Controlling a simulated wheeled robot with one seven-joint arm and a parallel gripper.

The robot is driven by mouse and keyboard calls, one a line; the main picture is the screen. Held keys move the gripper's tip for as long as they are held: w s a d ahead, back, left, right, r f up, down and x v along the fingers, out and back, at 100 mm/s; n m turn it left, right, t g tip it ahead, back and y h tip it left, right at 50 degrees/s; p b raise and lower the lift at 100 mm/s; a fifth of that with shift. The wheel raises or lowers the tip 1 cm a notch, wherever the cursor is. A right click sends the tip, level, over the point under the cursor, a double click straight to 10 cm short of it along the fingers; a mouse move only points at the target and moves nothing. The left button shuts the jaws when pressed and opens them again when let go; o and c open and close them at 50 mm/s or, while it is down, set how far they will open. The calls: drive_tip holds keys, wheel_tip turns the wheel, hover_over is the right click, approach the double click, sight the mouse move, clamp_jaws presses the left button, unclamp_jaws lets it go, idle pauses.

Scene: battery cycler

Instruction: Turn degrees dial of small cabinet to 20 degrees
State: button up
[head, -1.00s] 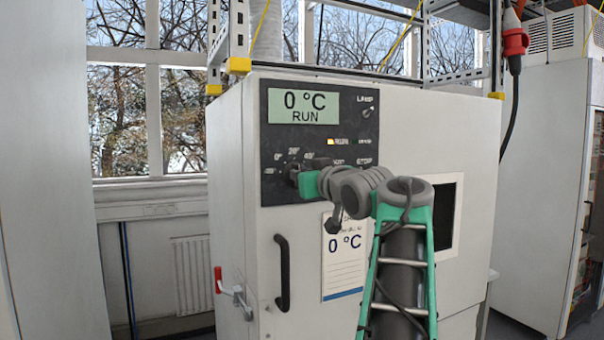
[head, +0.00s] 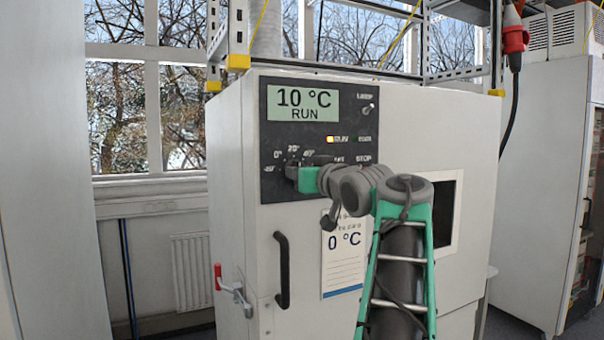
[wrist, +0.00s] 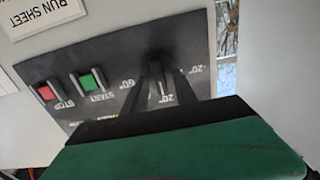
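The small cabinet (head: 225,150) is pale, with a dark control panel (head: 340,135). Its display (head: 303,103) reads 10 °C and RUN. The degrees dial (head: 291,171) is at the panel's lower left, partly hidden by my gripper (head: 296,176) in the head view. In the wrist view the panel is upside down. There the dark dial (wrist: 158,62) sits between the two fingers of my gripper (wrist: 163,76), which appear closed on its sides. A printed 20° mark shows between the fingers. The dial's exact pointing is hard to read.
Green START (wrist: 93,80) and red STOP (wrist: 46,91) buttons are beside the dial. A lamp switch (head: 368,108) is at the panel's upper right. A black door handle (head: 282,270) and a sheet reading 0 °C (head: 343,255) are below.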

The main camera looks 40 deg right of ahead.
drive_tip(key=b+v, duration=0.2)
drive_tip(key=v, duration=0.5)
drive_tip(key=shift+s+a, duration=0.2)
drive_tip(key=shift+s, duration=0.2)
